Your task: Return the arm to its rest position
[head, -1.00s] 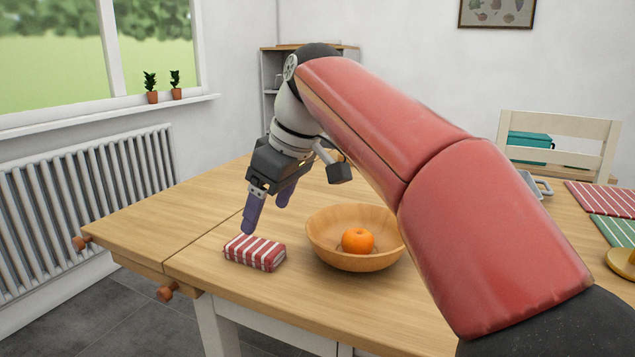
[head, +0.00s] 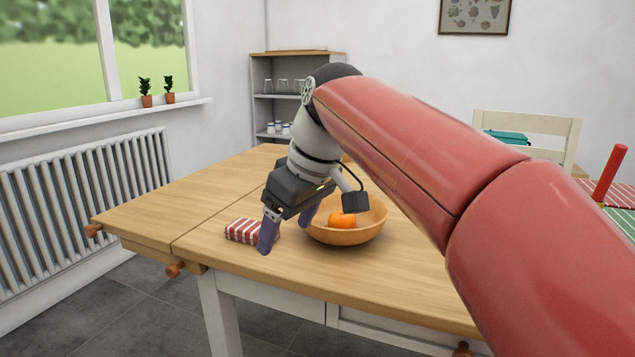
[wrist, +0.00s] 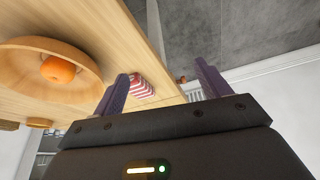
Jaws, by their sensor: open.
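My gripper (head: 287,233) is open and empty, with its two purple fingers apart. In the head view it hangs in front of the wooden bowl and the striped cloth, near the table's front edge. In the wrist view my gripper (wrist: 162,88) shows its fingers spread with nothing between them. My red arm crosses the right half of the head view and hides part of the table.
A wooden bowl (head: 345,237) with an orange (head: 342,220) stands on the table (head: 150,215). A folded red-and-white striped cloth (head: 240,231) lies left of it. Behind are a shelf with glasses (head: 257,105) and a chair (head: 545,128). Floor is free at front left.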

